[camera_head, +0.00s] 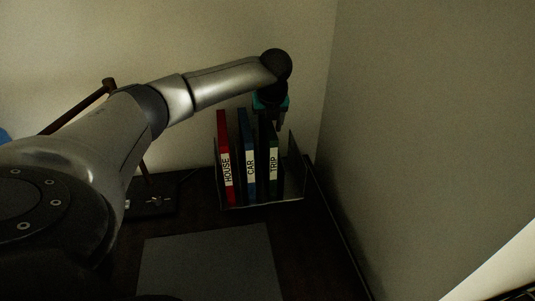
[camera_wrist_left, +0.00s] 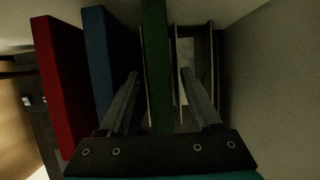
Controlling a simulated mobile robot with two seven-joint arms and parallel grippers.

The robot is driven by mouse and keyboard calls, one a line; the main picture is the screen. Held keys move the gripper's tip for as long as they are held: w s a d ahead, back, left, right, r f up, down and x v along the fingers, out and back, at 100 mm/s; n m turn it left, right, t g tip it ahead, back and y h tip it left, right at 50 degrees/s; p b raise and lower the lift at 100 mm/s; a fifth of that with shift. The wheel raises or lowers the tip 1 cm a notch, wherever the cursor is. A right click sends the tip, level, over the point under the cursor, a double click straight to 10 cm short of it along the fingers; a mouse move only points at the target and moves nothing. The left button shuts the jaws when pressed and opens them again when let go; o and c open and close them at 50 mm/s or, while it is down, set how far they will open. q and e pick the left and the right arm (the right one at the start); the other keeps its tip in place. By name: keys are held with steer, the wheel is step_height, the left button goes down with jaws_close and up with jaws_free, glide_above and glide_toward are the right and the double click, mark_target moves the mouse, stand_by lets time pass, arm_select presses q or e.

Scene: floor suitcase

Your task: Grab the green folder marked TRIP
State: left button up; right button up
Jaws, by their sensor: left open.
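The green folder marked TRIP (camera_head: 273,165) stands upright in a metal rack (camera_head: 290,200), right of the blue CAR folder (camera_head: 249,175) and the red HOUSE folder (camera_head: 226,175). In the head view my left gripper (camera_head: 279,124) points down at the top of the green folder. In the left wrist view the open fingers of my left gripper (camera_wrist_left: 160,90) lie on either side of the green folder (camera_wrist_left: 157,60), with gaps visible beside it. The left finger is between the blue folder (camera_wrist_left: 108,55) and the green one. My right gripper is not in view.
The rack stands on a dark desk (camera_head: 315,250) close to a wall on the right. A grey mat (camera_head: 210,262) lies in front of it. A dark lamp base (camera_head: 150,200) is to the left. The rack's right part has empty room.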

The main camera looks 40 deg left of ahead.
arm_select(q)
steer(key=shift+f, duration=0.25)
stand_by(0.3)
jaws_close()
stand_by(0.5)
stand_by(1.0)
